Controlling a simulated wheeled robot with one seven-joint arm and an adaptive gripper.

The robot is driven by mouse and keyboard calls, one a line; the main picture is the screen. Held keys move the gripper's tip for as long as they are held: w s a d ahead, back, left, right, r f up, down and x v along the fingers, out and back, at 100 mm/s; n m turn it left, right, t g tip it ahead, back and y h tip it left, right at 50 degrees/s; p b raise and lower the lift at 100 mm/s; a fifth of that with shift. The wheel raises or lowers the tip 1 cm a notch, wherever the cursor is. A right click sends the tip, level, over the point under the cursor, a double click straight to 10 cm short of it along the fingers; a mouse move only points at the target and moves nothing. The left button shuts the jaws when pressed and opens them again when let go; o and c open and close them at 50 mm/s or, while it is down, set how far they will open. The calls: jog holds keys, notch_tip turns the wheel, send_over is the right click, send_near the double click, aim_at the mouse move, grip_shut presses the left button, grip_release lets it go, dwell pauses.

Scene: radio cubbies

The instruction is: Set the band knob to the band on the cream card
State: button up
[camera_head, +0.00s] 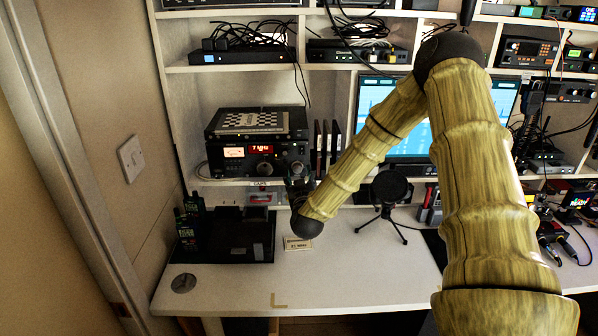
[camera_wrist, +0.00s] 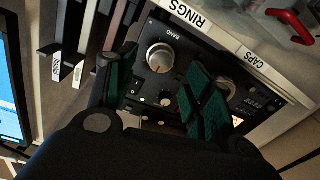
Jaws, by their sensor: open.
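The black radio (camera_head: 222,166) sits on a shelf, and its red display (camera_head: 262,148) appears to read 7 MHz. In the wrist view its round silver band knob (camera_wrist: 160,57) has the label BAND beside it. The cream card (camera_head: 298,244) stands on the desk below; its small print appears to read 21 MHz. My gripper (camera_head: 297,174) is in front of the right part of the radio. In the wrist view my gripper (camera_wrist: 160,64) is open, its green-padded fingers on either side of the knob in the picture. I cannot tell whether they touch it.
A second knob (camera_wrist: 226,88) is beside one finger. Shelf-edge labels (camera_wrist: 256,58) run close by. Dark upright books (camera_head: 325,148) stand right of the radio. A microphone on a tripod (camera_head: 388,190) and a black tray (camera_head: 238,238) are on the desk. The front desk is mostly clear.

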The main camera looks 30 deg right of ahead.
aim_at(298, 169)
jog(key=shift+x, duration=1.8)
jog(key=c, duration=1)
